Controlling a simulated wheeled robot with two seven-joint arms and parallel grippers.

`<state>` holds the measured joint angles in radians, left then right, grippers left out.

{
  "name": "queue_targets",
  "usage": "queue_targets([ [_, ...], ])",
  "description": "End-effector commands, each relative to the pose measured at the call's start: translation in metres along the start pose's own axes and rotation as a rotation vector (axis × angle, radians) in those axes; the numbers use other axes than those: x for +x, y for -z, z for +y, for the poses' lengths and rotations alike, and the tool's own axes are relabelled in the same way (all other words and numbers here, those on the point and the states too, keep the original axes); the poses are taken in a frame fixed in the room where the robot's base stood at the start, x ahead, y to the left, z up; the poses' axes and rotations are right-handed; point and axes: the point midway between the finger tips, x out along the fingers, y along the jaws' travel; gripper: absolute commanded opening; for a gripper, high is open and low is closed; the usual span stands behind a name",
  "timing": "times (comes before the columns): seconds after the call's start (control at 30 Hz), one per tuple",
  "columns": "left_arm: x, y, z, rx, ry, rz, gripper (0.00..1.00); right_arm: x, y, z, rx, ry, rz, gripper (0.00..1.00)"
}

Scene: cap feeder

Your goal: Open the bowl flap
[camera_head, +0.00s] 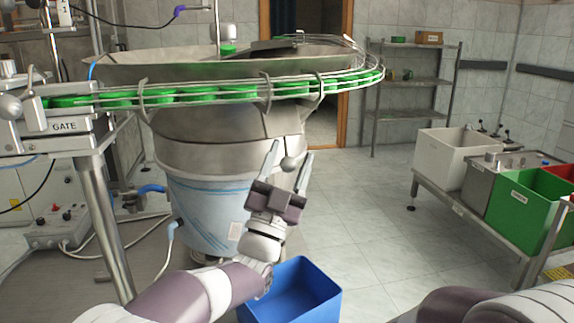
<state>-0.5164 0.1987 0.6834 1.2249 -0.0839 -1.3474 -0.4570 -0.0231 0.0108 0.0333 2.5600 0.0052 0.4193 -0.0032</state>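The metal feeder bowl (180,68) stands at the upper left on a lower metal body (220,155) and a blue-white drum (205,210). A small grey ball knob (290,163) shows in front of the lower body's right side. The flap's outline cannot be made out. My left gripper (292,149) points up at the body with its two fingers spread. The knob appears between the fingers, with a gap on each side; contact and depth cannot be told. Only part of my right arm shows at the bottom right; its gripper is out of view.
A track with green caps (205,95) curves around the bowl. A blue bin (305,290) sits on the floor below my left gripper. A control box (55,228) stands at left. A bench with a white bin (455,158) and a green bin (525,205) stands right. The middle floor is clear.

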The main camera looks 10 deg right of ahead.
Motion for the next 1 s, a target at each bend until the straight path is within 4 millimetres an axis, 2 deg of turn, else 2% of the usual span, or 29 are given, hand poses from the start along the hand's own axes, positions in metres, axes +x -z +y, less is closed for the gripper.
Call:
queue_targets([
  [0.33, -0.009, -0.005, 0.002, -0.001, -0.003, -0.01, 0.56, 0.002, 0.0, 0.0, 0.0, 0.0, 0.0, 0.43],
  [0.47, -0.036, -0.005, 0.002, -0.001, -0.004, -0.011, 0.56, 0.007, -0.001, 0.0, 0.0, 0.0, 0.0, 0.43],
  [0.7, -0.1, -0.004, 0.001, -0.001, -0.002, -0.009, 0.56, 0.013, -0.002, 0.0, 0.0, 0.0, 0.0, 0.43],
  [0.83, -0.121, -0.003, 0.001, -0.001, -0.002, -0.007, 0.56, 0.014, -0.002, 0.0, 0.0, 0.0, 0.0, 0.43],
  [1.0, -0.129, -0.002, 0.001, -0.002, -0.001, -0.006, 0.56, 0.014, -0.002, 0.0, 0.0, 0.0, 0.0, 0.43],
])
